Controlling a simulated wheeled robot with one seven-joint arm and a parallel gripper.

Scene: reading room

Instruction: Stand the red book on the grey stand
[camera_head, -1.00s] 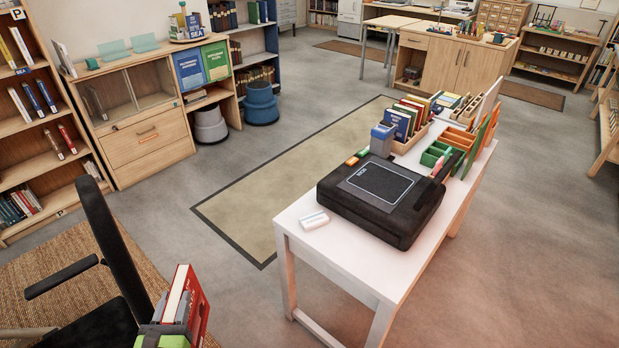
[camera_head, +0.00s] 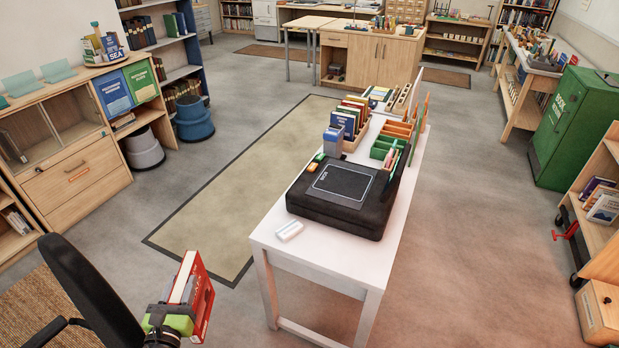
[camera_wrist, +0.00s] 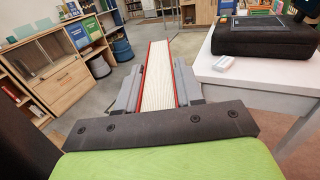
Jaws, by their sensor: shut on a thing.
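The red book (camera_head: 203,299) has a red cover and pale page edges. My gripper (camera_head: 178,308) is shut on it at the lower left of the head view, holding it upright with a slight tilt, in the air beside the black chair. In the wrist view the book (camera_wrist: 159,65) runs away from me between the two grey fingers of my gripper (camera_wrist: 158,92), page edges facing me. I cannot pick out the grey stand with certainty in either view.
A white table (camera_head: 272,238) stands right of the book, with a black case (camera_head: 345,195), a white eraser-like block (camera_head: 289,230) and book racks on it. A black chair (camera_head: 88,288) is close on the left. A green cabinet (camera_head: 575,130) stands at right. Floor between is clear.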

